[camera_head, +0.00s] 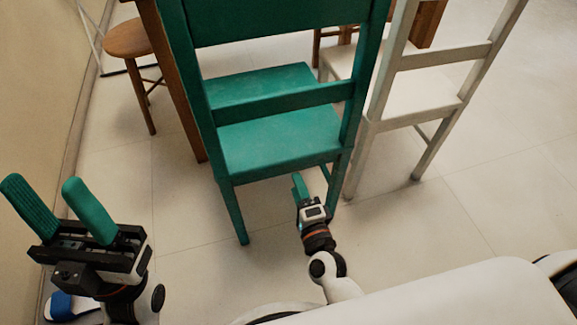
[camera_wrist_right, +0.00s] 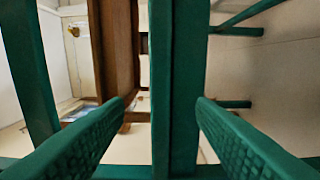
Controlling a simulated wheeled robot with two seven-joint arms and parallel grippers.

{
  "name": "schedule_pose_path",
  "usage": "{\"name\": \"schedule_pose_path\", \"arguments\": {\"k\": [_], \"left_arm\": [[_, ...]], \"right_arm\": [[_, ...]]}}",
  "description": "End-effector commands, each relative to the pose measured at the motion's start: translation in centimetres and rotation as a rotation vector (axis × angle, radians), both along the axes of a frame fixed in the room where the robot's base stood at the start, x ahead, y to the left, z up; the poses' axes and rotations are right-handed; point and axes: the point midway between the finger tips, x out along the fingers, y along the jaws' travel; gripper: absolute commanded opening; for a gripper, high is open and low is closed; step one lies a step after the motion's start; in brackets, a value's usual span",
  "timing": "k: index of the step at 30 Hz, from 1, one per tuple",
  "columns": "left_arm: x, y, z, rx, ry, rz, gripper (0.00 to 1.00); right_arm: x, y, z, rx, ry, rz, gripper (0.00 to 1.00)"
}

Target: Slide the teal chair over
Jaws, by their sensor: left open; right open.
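The teal chair (camera_head: 275,145) stands upright in the middle of the head view, its back towards me. My right gripper (camera_head: 311,180) is low behind the chair, at its right rear leg. In the right wrist view, a teal upright post of the chair (camera_wrist_right: 176,75) stands between the open fingers of my right gripper (camera_wrist_right: 160,100). The fingers are apart from the post on both sides, with a wider gap on the left. My left gripper (camera_head: 42,182) is open and empty at the lower left, well away from the chair.
A white chair (camera_head: 420,103) stands close on the right of the teal one. A round wooden stool (camera_head: 127,38) and a brown wooden leg (camera_head: 178,85) are on the left. A wall (camera_head: 40,90) runs along the left side. Tiled floor (camera_head: 500,190) is clear at the right.

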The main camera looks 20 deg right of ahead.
Motion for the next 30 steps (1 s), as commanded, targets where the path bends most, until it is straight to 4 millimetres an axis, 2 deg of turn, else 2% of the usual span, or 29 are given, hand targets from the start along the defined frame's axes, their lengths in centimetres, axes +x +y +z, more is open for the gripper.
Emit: {"name": "schedule_pose_path", "arguments": {"k": [1, 3, 10, 15, 24, 26, 30], "left_arm": [[0.0, 0.0, -0.6, 0.0, 0.001, 0.0, 0.51], [0.0, 0.0, 0.0, 0.0, 0.001, 0.0, 0.51], [0.0, 0.0, -0.2, 0.001, 0.002, 0.0, 0.51], [0.0, 0.0, -0.3, 0.001, 0.002, 0.0, 0.51], [0.1, 0.0, -0.3, 0.001, 0.003, 0.0, 0.51], [0.1, 0.0, -0.3, 0.001, 0.003, 0.0, 0.51], [0.1, 0.0, -0.3, 0.001, 0.003, 0.0, 0.51]], "right_arm": [[1.5, 0.1, -0.1, 0.002, -0.005, -0.002, 0.51], [3.2, 0.1, 0.2, -0.001, -0.002, 0.0, 0.51], [7.5, 0.3, 0.0, -0.001, -0.001, 0.001, 0.51], [8.9, 0.4, -0.1, -0.001, 0.001, 0.002, 0.51], [9.2, 0.4, -0.1, -0.002, 0.001, 0.002, 0.51], [9.2, 0.4, -0.1, -0.002, 0.001, 0.002, 0.44], [9.2, 0.4, -0.1, -0.002, 0.001, 0.002, 0.21]]}}
